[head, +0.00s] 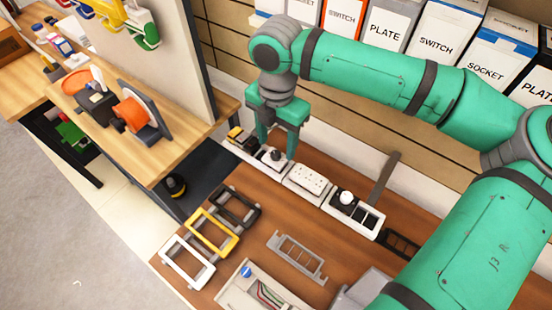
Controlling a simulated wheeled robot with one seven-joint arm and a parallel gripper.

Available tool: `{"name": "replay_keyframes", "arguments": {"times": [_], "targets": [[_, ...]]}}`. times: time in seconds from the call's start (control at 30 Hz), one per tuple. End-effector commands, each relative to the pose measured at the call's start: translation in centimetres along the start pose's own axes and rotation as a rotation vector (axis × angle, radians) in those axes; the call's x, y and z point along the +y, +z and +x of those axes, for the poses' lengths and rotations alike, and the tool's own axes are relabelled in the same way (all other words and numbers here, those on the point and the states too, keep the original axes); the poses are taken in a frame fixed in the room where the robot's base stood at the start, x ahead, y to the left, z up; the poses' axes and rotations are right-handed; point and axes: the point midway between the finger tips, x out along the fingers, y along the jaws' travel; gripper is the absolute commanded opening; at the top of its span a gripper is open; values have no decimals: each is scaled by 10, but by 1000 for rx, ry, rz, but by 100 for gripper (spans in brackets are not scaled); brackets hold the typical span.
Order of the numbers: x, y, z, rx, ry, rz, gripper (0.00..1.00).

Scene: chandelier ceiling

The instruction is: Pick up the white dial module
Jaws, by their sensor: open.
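My gripper (277,147) is open and points down over the back row of modules on the brown table (240,275). Its two green fingers are on either side of a small white module with a round dark-and-white knob (272,160), seemingly a dial. Whether the fingers touch it I cannot tell. Which of the two is the white dial module is not clear from this view.
A white socket module (308,181) stands close right of the gripper, and dark and yellow pieces (240,138) close left. Empty white (188,262), yellow (214,237) and dark (235,208) frames lie in front. Labelled boxes (389,25) line the back.

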Motion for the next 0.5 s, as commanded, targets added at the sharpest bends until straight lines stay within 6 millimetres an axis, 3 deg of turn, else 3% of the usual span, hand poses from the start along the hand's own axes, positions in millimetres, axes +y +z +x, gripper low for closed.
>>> {"name": "replay_keyframes", "arguments": {"times": [0.3, 0.5], "targets": [[-2, -4, 41, 0, -2, 3, 55], [-2, -4, 47, -1, 0, 3, 55]]}}
